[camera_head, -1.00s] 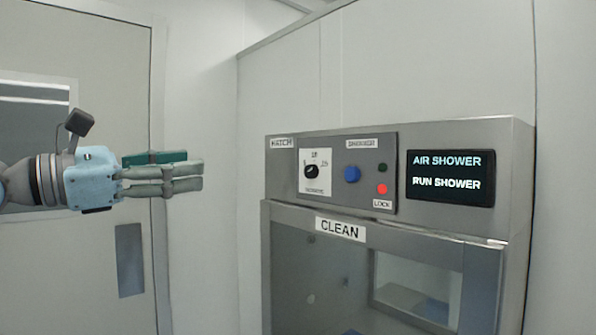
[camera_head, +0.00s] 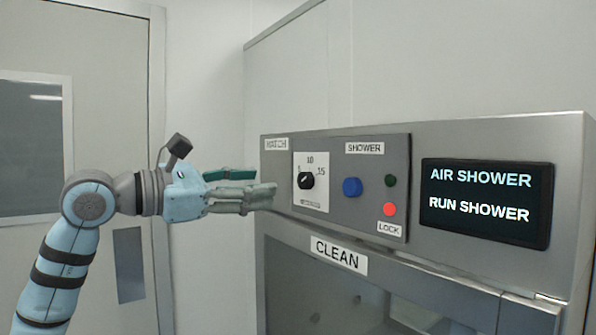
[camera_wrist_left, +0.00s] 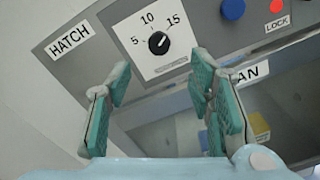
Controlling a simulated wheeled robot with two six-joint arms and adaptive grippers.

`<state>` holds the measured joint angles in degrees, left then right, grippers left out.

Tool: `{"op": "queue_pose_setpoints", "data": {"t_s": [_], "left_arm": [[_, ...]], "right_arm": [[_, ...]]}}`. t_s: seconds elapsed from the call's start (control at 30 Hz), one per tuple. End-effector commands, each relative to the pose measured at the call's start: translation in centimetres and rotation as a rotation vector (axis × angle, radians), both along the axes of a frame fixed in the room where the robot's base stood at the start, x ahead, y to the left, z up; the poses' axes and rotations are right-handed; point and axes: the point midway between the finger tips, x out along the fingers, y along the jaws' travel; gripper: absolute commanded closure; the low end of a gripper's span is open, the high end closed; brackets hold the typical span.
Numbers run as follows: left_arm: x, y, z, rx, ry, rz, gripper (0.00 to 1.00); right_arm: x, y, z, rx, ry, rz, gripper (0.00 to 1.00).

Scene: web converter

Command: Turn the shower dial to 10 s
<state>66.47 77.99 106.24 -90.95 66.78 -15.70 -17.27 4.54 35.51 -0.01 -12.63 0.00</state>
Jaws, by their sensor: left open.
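The shower dial (camera_head: 306,181) is a black knob on a white plate marked 5, 10 and 15, on the grey panel. It also shows in the left wrist view (camera_wrist_left: 158,43), where a small light mark on the knob seems to point up and right; its exact setting is hard to tell. My left gripper (camera_head: 256,188) reaches in from the left, with its fingertips just left of the dial plate in the picture. In the left wrist view my gripper (camera_wrist_left: 160,78) is open and empty, fingers apart below the dial, not touching it. My right gripper is not in view.
Right of the dial are a blue button (camera_head: 352,187), a dark green lamp (camera_head: 390,181) and a lit red lamp (camera_head: 389,209). A screen (camera_head: 486,203) reads AIR SHOWER, RUN SHOWER. Below, the hatch carries a CLEAN label (camera_head: 339,255). A door (camera_head: 100,130) stands behind my arm.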

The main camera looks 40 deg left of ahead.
Motion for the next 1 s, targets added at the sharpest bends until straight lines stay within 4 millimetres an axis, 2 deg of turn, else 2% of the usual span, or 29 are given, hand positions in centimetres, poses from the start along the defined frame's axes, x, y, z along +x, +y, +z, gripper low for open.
{"op": "queue_pose_setpoints", "data": {"t_s": [0.03,0.1,0.2,0.3,0.43,0.67,1.0], "left_arm": [[1.4,-0.5,0.8,-0.003,0.003,-0.007,0.52],[3.4,-1.1,0.9,-0.003,0.003,-0.006,0.52],[5.9,-1.9,0.8,-0.004,0.002,-0.006,0.52],[7.5,-2.3,0.6,-0.003,0.0,-0.005,0.52],[8.5,-2.7,0.4,-0.002,0.0,-0.004,0.52],[8.7,-2.7,0.2,-0.001,0.001,-0.003,0.52],[8.7,-2.7,0.2,-0.001,0.001,-0.004,1.0]], "right_arm": [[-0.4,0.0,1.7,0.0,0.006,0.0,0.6],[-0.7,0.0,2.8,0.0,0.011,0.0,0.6],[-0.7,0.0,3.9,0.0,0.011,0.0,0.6],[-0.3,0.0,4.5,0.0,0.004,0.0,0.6],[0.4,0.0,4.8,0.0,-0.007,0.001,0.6],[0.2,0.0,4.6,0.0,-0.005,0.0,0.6],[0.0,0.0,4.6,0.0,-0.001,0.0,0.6]]}}
